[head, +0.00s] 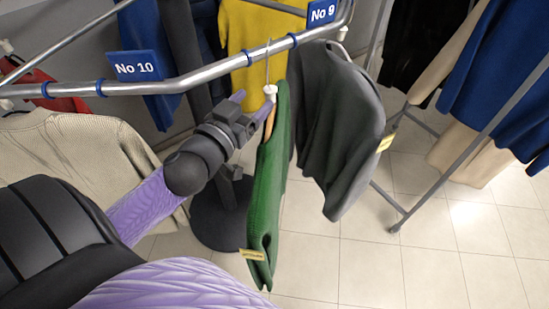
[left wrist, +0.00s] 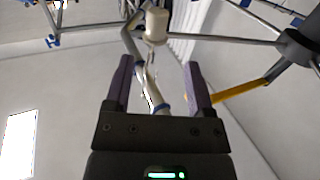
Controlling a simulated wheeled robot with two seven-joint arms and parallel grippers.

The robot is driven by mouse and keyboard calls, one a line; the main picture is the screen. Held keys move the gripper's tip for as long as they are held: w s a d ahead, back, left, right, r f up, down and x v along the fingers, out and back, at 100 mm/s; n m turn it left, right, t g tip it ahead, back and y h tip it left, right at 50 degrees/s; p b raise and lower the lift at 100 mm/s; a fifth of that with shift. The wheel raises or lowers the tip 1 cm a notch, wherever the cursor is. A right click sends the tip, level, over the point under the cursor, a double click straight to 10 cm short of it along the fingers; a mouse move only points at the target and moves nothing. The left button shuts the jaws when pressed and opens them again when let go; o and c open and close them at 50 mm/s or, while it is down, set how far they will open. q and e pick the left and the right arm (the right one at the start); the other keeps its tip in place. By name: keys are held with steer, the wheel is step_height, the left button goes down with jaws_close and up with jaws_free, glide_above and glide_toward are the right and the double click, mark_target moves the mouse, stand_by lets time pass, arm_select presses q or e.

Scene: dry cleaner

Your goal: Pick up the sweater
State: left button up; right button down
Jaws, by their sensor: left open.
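A green sweater (head: 265,190) hangs on a hanger from the rail in the head view, seen nearly edge-on, with a yellow tag at its lower hem. The hanger's white knob (head: 270,91) and metal hook (head: 268,60) show above its collar. My left gripper (head: 254,103) is at the top of this hanger, just left of the collar. In the left wrist view my left gripper (left wrist: 158,68) is open, its purple fingers apart. The white knob (left wrist: 156,25) shows just beyond and between the fingertips. I cannot tell whether anything touches. My right gripper is not in view.
The round rail (head: 200,76) carries blue signs "No 10" (head: 136,66) and "No 9" (head: 322,12). A grey garment (head: 340,125) hangs close right of the green sweater. A beige sweater (head: 80,155) hangs at left. A dark stand base (head: 222,215) is below. Tiled floor is clear at lower right.

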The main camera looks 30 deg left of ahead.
mark_target(268, 94)
arm_select(q)
steer(key=w, duration=0.3)
steer(key=w+p, duration=0.1)
steer(key=w, duration=0.1)
steer(key=shift+d+f, duration=0.3)
steer(key=shift+f, duration=0.05)
jaws_close()
stand_by(0.9)
